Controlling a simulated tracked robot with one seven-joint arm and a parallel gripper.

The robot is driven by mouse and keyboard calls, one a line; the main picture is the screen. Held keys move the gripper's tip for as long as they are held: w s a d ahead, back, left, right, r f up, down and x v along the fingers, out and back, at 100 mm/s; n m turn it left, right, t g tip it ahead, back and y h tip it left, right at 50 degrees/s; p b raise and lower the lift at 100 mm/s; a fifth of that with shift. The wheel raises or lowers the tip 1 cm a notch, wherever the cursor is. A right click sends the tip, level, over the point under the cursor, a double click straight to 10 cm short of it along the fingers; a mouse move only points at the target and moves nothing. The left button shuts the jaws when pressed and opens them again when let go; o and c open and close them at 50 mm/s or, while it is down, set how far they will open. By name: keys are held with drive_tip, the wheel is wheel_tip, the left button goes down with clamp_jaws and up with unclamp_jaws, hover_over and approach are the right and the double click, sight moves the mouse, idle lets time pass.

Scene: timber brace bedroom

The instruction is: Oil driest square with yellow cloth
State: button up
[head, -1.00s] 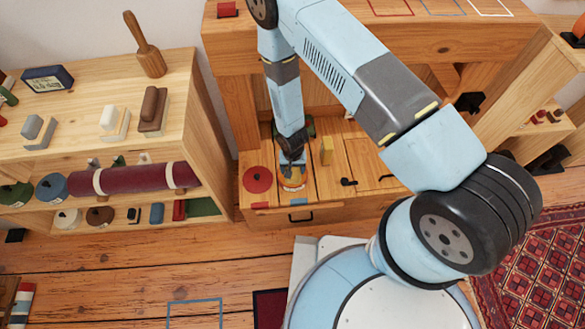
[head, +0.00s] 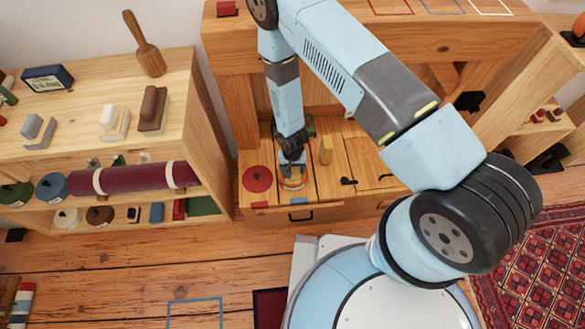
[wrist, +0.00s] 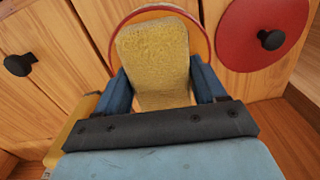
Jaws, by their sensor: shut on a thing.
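My gripper (wrist: 160,92) is shut on the yellow cloth (wrist: 155,65), a pale yellow, rough-textured pad held between the two blue fingers. In the head view my gripper (head: 292,168) is low over the left part of the wooden bench ledge. A round orange piece with a reddish rim (wrist: 202,38) lies behind the cloth. It also shows below the gripper in the head view (head: 292,184). I cannot tell whether the cloth touches it. Red, blue and white outlined squares (head: 440,6) lie on the upper bench top, cut by the picture's top edge; their dryness cannot be told.
A red disc with a black knob (head: 257,179) lies left of the gripper. A yellow block (head: 326,150) stands to its right. A shelf unit (head: 205,130) with brushes, a mallet and rolls is at the left. The floor in front (head: 100,262) is mostly clear.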

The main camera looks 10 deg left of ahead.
idle(0.6)
drive_tip(key=shift+r, duration=3.45)
